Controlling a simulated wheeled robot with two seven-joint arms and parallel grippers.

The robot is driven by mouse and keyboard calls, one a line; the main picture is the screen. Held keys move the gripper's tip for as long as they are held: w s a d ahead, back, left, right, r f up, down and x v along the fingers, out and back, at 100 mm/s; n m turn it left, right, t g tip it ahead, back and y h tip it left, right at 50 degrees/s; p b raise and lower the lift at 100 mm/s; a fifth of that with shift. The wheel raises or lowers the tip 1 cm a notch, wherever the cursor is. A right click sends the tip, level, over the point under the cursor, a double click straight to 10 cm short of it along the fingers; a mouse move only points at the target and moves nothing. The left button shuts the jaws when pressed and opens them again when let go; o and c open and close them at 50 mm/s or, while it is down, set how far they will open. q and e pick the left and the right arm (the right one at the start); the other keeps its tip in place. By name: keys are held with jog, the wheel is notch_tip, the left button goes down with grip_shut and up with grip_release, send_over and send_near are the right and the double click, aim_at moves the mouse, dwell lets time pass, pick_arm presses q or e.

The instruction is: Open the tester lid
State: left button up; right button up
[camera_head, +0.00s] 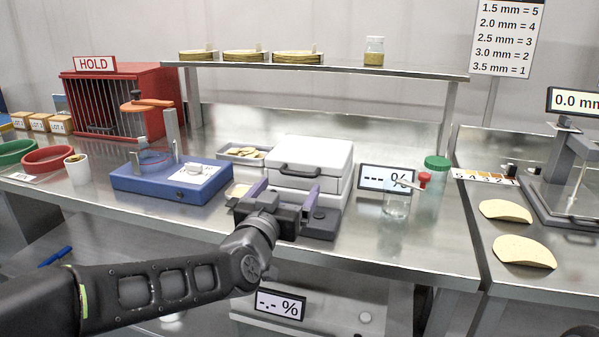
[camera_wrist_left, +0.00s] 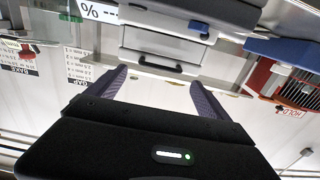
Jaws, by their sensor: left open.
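The tester (camera_head: 333,187) is a white box on the steel counter with a display reading "--- %" beside it. Its white lid (camera_head: 318,150) is down, with a dark handle (camera_head: 298,171) across the front. My left gripper (camera_head: 280,194) is in front of the tester, its two purple fingers apart and pointing toward the handle, with nothing between them. The handle also shows in the left wrist view (camera_wrist_left: 150,66), beyond the open fingers (camera_wrist_left: 154,88) and apart from them. My gripper hides part of the tester's lower front. My right gripper does not show.
A blue device (camera_head: 140,180) stands left of the tester, and a small tray of chips (camera_head: 228,152) sits beside it. The display (camera_head: 386,179), a glass jar (camera_head: 397,205) and a green-lidded container (camera_head: 436,175) stand right. A steel shelf (camera_head: 400,72) runs above and behind.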

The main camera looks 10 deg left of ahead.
aim_at(298, 175)
pick_arm(q)
jog(key=shift+w+d+p, duration=0.15)
jog(key=shift+w+p, duration=0.05)
jog(key=shift+w, duration=1.8)
jog(key=shift+w+d+p, duration=0.1)
jog(key=shift+w+p, duration=0.1)
jog(key=shift+w, duration=1.75)
jog(key=shift+c, duration=0.5)
jog(key=shift+d, duration=0.1)
jog(key=c, duration=1.7)
